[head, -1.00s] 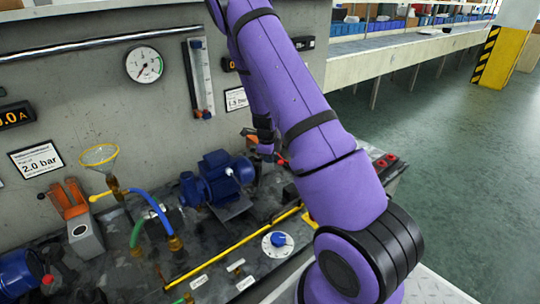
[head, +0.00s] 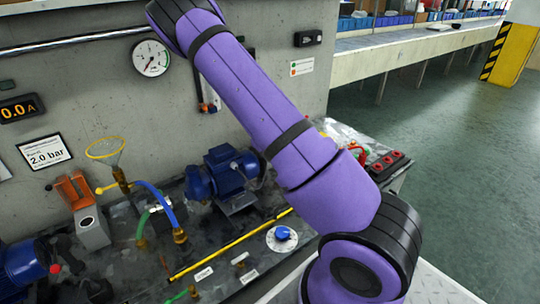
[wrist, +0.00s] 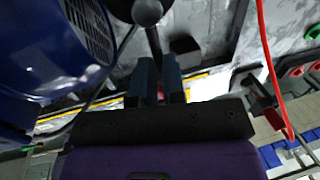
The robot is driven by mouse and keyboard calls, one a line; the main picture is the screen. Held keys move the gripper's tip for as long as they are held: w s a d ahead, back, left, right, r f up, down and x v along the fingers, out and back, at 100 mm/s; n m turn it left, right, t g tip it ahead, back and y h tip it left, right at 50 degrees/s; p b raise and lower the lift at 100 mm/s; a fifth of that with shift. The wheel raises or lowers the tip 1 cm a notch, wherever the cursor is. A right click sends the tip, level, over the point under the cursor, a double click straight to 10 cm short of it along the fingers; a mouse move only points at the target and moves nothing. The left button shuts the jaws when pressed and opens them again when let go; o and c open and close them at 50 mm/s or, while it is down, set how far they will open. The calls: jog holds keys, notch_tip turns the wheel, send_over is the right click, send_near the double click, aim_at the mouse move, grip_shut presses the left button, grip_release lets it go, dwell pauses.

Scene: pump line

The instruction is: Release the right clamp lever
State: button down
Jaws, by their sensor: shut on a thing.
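My gripper (wrist: 158,70) shows in the wrist view with its two dark fingers close together. A black lever with a round knob (wrist: 147,12) rises from between the fingers; I take it to be the right clamp lever. The fingers are shut on its shaft, and the knob stands clear beyond the tips. The lever's base cannot be made out. In the head view my purple arm hides the gripper and the lever.
A blue pump motor (head: 230,170) stands left of my arm; its body (wrist: 50,60) fills the left of the wrist view. A red cable (wrist: 265,60) hangs close on the right.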

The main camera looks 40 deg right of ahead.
dwell(0.4)
jog(key=c, duration=1.5)
grip_release()
jog(key=r, duration=0.3)
jog(key=a+r, duration=0.1)
jog(key=r, duration=0.3)
jog(key=a+r, duration=0.1)
jog(key=r, duration=0.2)
jog(key=shift+w+a+r, duration=0.15)
jog(key=shift+r, duration=0.15)
